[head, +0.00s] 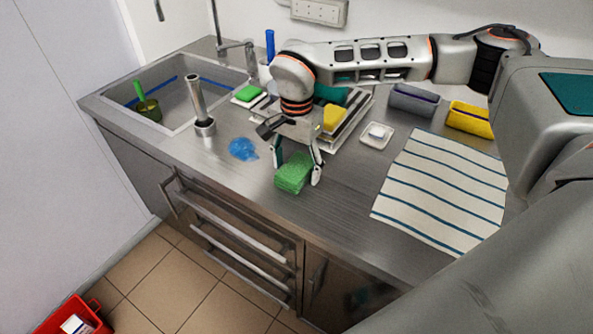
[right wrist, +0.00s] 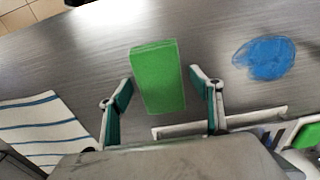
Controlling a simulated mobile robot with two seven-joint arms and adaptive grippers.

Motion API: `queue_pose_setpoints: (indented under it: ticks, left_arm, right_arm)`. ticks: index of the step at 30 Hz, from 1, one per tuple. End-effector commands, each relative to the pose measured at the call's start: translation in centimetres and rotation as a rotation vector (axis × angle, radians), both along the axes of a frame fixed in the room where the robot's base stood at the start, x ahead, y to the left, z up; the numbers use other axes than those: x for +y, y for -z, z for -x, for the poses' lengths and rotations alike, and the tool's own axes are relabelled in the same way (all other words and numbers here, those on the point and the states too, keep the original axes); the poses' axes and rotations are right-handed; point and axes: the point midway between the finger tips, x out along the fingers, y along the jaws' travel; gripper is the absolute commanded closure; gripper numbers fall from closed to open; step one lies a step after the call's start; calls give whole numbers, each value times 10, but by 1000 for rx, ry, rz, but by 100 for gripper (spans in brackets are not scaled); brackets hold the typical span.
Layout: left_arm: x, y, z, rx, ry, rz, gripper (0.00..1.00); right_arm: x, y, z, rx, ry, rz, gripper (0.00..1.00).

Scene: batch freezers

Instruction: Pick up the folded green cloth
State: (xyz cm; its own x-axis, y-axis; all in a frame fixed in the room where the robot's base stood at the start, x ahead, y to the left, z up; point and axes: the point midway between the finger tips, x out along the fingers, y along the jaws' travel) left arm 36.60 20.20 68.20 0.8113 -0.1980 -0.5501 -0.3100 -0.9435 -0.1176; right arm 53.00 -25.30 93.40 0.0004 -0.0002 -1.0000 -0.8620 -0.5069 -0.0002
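The folded green cloth (head: 293,174) lies on the steel counter near its front edge. It also shows in the right wrist view (right wrist: 158,78) as a green block. My right gripper (head: 297,176) is above the cloth in the head view, with a finger on either side of it. In the right wrist view the right gripper (right wrist: 162,88) is open, and gaps show between its fingers and the cloth. My left gripper is not in view.
A striped towel (head: 440,190) is spread to the right. A small white dish (head: 377,135), a grey bin (head: 413,100) and a yellow bin (head: 470,120) stand behind. The sink (head: 190,101) is at left.

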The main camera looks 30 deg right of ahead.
Motion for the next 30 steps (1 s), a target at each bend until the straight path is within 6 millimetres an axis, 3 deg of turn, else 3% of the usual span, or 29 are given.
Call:
queue_pose_setpoints:
  ticks: [1, 4, 14, 20, 26, 30]
  left_arm:
    - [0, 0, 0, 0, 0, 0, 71]
    - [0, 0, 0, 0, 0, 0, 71]
    - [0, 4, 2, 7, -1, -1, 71]
    - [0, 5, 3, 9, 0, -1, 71]
    - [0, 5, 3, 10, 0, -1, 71]
    - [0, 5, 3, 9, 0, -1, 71]
  right_arm:
    - [0, 0, 0, 0, 0, 0, 52]
    - [0, 0, 0, 0, 0, 0, 75]
    - [0, -1, 0, 0, 0, 0, 75]
    - [0, -13, -1, -2, 0, -1, 75]
    - [0, -47, -1, -5, 0, -1, 75]
    - [0, -85, -2, -8, 0, -1, 75]
